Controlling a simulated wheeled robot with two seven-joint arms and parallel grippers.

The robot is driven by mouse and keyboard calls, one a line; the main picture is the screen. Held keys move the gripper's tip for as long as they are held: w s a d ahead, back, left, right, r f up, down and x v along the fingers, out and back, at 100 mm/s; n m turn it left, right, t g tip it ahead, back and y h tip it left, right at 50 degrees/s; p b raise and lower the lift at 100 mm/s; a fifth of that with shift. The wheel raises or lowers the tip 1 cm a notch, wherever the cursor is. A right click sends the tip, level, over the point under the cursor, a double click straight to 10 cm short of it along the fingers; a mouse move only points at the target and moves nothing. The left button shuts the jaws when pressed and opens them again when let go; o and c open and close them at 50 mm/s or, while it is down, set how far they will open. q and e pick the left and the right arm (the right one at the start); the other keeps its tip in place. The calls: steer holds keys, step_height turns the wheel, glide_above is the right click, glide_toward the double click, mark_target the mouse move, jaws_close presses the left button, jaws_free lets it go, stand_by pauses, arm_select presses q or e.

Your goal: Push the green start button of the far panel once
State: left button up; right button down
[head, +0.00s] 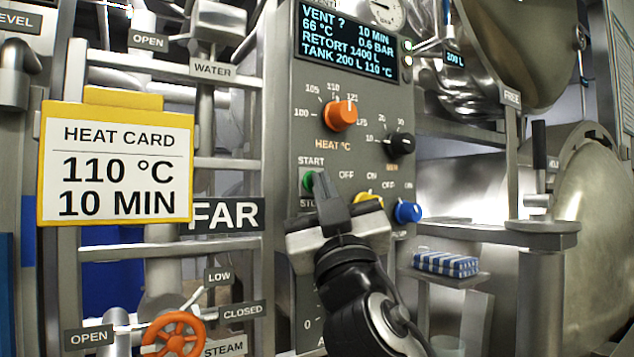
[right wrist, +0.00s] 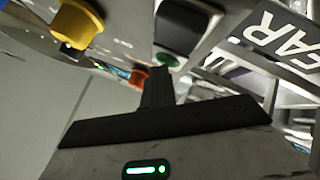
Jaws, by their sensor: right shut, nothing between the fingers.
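The grey far panel (head: 283,110) stands in the middle of the head view, beside a FAR sign (head: 224,214). Its green start button (head: 307,180) sits under the START label at the panel's left side, partly covered by my fingers. My right gripper (head: 320,178) is shut and empty, its fingertips at the button's right edge in the head view. In the right wrist view the green button (right wrist: 167,60) shows just beyond the fingertips (right wrist: 158,70). I cannot tell whether they touch. The STOP label below is partly hidden. My left gripper is not in view.
The panel also carries an orange heat knob (head: 341,115), a black knob (head: 401,143), a yellow knob (head: 368,198) and a blue knob (head: 407,212). A display (head: 346,41) is lit above. A heat card (head: 115,165) hangs left; an orange valve wheel (head: 173,335) sits below.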

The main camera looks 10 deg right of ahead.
steer(key=shift+s+d, duration=0.1)
steer(key=shift+s+d+f, duration=0.1)
steer(key=shift+s+d, duration=0.2)
steer(key=shift+s, duration=0.55)
steer(key=s, duration=0.1)
steer(key=s+d, duration=0.1)
steer(key=s, duration=0.2)
steer(key=shift+s+d+p, duration=0.35)
steer(key=shift+p, duration=0.05)
